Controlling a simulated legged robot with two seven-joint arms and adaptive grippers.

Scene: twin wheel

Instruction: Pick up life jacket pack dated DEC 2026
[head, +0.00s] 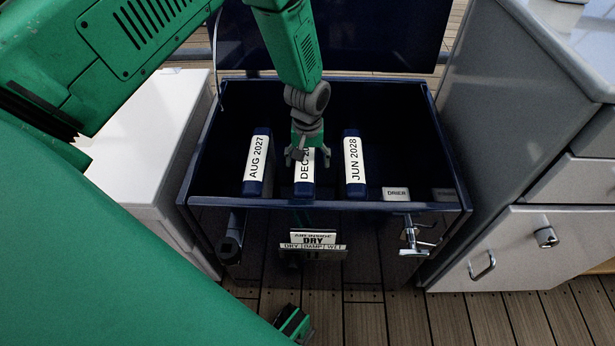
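The dark blue pack labelled DEC (304,187) stands upright in the middle of an open dark blue locker (330,205). The year on its white label is mostly hidden by my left gripper. My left gripper (307,157) points down at the far end of this pack's top. Its fingers look spread, one to each side of the pack, and I cannot tell whether they touch it. The AUG 2027 pack (257,160) stands to the left and the JUN 2028 pack (354,160) to the right.
A small box marked DRIER (396,194) sits in the locker's front right. The raised lid (380,35) stands behind. A DRY indicator plate (313,239) and a metal latch (412,238) are on the front. A white cabinet (135,150) stands left, grey drawers (510,250) right.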

